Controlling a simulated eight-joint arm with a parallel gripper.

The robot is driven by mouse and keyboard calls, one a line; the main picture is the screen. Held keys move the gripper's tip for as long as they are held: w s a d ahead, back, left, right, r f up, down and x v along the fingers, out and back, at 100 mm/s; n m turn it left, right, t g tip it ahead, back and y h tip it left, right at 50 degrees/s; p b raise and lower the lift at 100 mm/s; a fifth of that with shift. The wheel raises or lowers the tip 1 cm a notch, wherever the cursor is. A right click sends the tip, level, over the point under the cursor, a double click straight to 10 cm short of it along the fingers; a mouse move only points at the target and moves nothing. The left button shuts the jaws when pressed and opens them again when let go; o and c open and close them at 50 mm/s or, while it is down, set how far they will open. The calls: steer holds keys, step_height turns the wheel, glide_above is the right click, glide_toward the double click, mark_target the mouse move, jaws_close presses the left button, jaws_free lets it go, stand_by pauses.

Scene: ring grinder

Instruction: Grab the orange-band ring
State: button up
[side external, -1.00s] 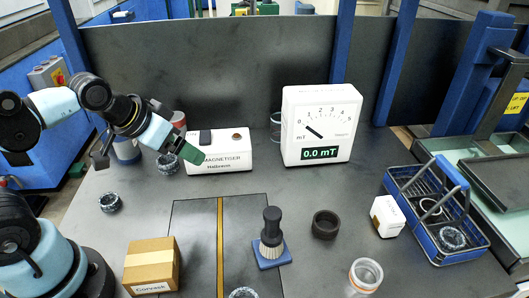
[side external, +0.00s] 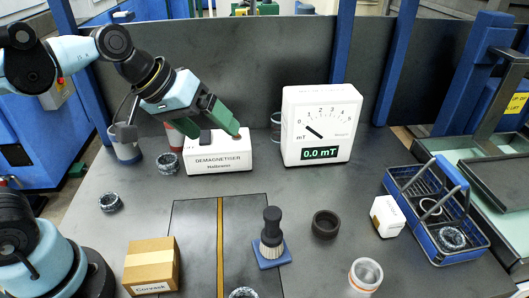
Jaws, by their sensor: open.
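I cannot make out an orange band on any ring. Rough grey rings, seemingly coated in filings, lie at the left (side external: 110,203), behind it near the demagnetiser (side external: 167,164) and at the front edge of the picture (side external: 243,293). A plain dark ring (side external: 325,225) lies right of centre.
The mT meter (side external: 317,127) stands right of the demagnetiser. Cups stand behind my gripper. The centre is mostly clear.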

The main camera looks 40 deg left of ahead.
steer(key=w+d+n+g+h, duration=0.1)
steer(key=w+d+n+h, duration=0.2)
steer(key=d, duration=0.4)
steer(key=w+d+n+g+h, duration=0.2)
steer(key=d+n+h, duration=0.15)
steer(key=d, duration=0.45)
steer(key=n+g+h, duration=0.4)
steer(key=n, duration=0.4)
glide_above(355, 264)
steer(key=a, duration=0.1)
steer(key=f, duration=0.2)
steer(key=shift+m, duration=0.25)
steer(key=shift+w+a+f, duration=0.1)
steer(key=shift+a+f, duration=0.05)
steer(key=shift+f, duration=2.15)
steer(key=shift+s+a+f, duration=0.1)
steer(key=shift+a+f, duration=0.05)
steer(key=shift+f, duration=2.2)
steer(key=shift+w+a+f, duration=0.1)
steer(key=shift+a+f, duration=0.05)
steer(key=shift+f, duration=2.15)
step_height(355, 264, down, 2)
steer(key=shift+f, duration=0.1)
steer(key=shift+x, duration=1.05)
steer(key=shift+d+f, duration=0.2)
steer(key=shift+d, duration=0.25)
